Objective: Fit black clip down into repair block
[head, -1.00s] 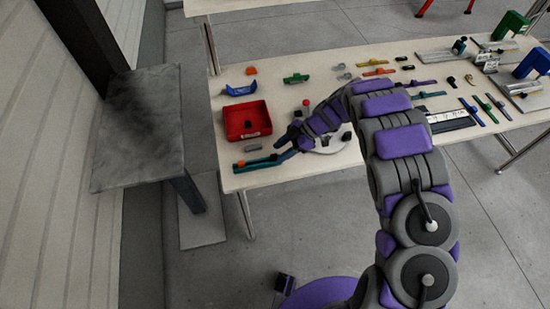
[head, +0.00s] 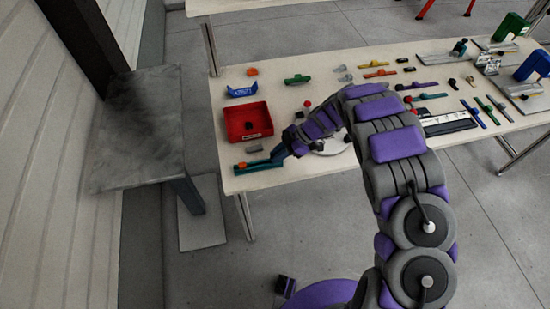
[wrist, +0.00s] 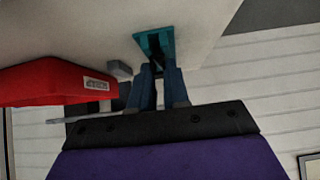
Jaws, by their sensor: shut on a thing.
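The teal repair block (head: 256,165) lies at the table's front left corner, with an orange piece (head: 241,166) at its left end. My gripper (head: 279,154) is low over the block's right end. In the wrist view the block (wrist: 146,42) is just beyond the blue fingertips (wrist: 158,70). The fingers are shut on a small dark thing (wrist: 157,64), which seems to be the black clip. It is mostly hidden between them and cannot be made out in the head view. I cannot tell whether it touches the block or sits in it.
A red bin (head: 229,124) with a dark thing inside stands behind the block; it is at left in the wrist view (wrist: 50,82). A small grey piece (head: 254,149) lies between bin and block. A blue holder (head: 242,91) and several tools lie farther off.

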